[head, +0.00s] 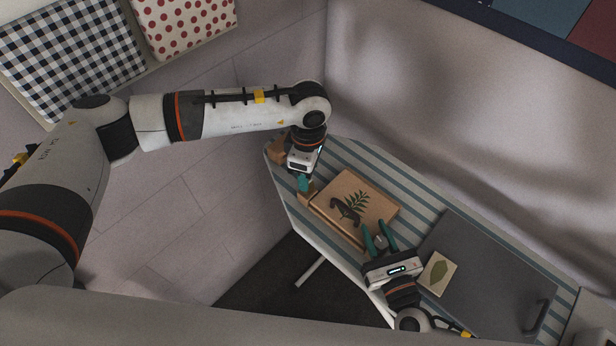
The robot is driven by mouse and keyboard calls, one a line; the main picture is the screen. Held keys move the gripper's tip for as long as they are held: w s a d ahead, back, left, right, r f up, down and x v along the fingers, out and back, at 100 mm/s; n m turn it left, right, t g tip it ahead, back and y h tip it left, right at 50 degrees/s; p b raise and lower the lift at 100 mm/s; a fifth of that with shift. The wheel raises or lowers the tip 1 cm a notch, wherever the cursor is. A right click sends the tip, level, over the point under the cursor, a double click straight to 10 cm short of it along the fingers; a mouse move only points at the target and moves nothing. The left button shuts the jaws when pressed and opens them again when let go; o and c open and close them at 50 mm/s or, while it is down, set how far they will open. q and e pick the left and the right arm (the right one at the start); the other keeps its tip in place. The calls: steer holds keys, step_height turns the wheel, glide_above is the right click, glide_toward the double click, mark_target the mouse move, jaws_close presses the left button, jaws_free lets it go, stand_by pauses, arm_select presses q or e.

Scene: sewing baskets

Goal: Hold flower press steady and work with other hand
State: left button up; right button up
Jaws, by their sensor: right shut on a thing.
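The flower press (377,204) is a flat wooden box with a green fern print on its lid. It lies on the striped table, and a dark curved piece (345,212) is on its lid. My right gripper (379,234), with teal fingers, is at the press's near right corner and is shut on it; the exact contact is hard to see. My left gripper (305,184) points down at the far left end of the press, by a small wooden piece (307,197). Its fingers overlap in this view, so their opening is unclear.
A dark grey board (490,275) with a black handle (537,318) lies right of the press. A pale card with a green leaf (437,273) lies at its left edge. A brown object (277,149) is at the table's far left corner. Striped cloth (425,205) shows between press and board.

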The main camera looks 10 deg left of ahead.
arm_select(q)
step_height(320, 180, up, 8)
stand_by(0.5)
arm_select(e)
steer(key=o, duration=1)
arm_select(q)
step_height(320, 180, up, 7)
steer(key=shift+f, duration=0.1)
arm_select(e)
steer(key=v, duration=1.1)
arm_select(q)
steer(key=shift+f, duration=0.2)
arm_select(e)
steer(key=shift+v, duration=4.05)
